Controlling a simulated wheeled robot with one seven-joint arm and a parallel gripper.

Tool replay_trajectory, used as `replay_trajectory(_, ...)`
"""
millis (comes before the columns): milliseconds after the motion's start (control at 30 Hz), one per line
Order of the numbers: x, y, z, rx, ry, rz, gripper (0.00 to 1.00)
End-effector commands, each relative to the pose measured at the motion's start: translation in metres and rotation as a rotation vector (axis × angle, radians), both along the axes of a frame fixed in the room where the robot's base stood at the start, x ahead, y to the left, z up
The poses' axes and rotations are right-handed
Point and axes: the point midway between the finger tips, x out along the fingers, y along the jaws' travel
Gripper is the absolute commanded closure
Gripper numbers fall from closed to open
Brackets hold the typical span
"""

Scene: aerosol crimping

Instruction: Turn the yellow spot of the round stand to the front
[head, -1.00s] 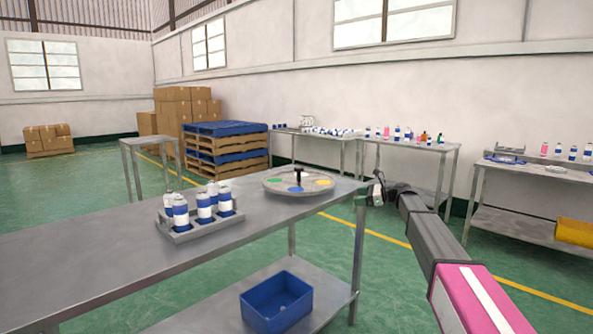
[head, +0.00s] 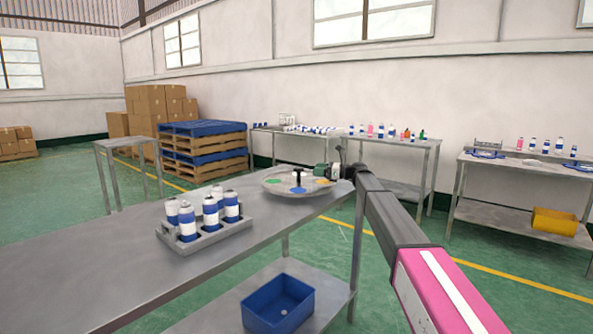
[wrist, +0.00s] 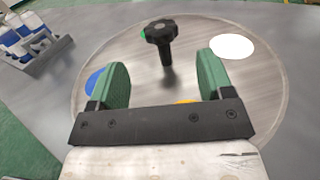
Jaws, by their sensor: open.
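The round stand (head: 268,189) is a flat grey disc near the far right end of the steel table. A black knob (head: 299,177) stands upright at its middle. In the head view the blue spot (head: 298,190) faces the near side, the green spot (head: 273,181) is left and the yellow spot (head: 322,181) is right, under my gripper (head: 321,171). In the wrist view my gripper (wrist: 165,75) is open and empty above the disc. The knob (wrist: 162,35) is beyond the fingertips, and the yellow spot (wrist: 186,102) is mostly hidden behind the gripper. A white spot (wrist: 232,46) lies beyond the right finger.
A grey rack (head: 205,239) of white and blue cans stands on the table, left of the stand. A blue bin (head: 283,305) sits on the lower shelf. Side tables with bottles line the back wall. The tabletop around the stand is clear.

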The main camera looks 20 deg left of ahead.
Motion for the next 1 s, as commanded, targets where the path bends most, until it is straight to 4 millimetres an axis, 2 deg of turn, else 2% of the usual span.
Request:
replay_trajectory(300,-0.003,0.058,0.0,-0.001,-0.001,0.001,0.26)
replay_trajectory(500,-0.005,0.082,0.0,-0.001,-0.001,0.0,0.26)
replay_trajectory(700,-0.006,0.09,0.0,-0.001,-0.001,0.0,0.26)
replay_trajectory(933,-0.006,0.091,0.0,-0.001,-0.001,-0.001,0.26)
replay_trajectory(967,-0.006,0.091,0.0,-0.001,-0.001,-0.001,0.3)
replay_trajectory(1000,-0.006,0.091,0.0,-0.001,-0.001,-0.001,0.43)
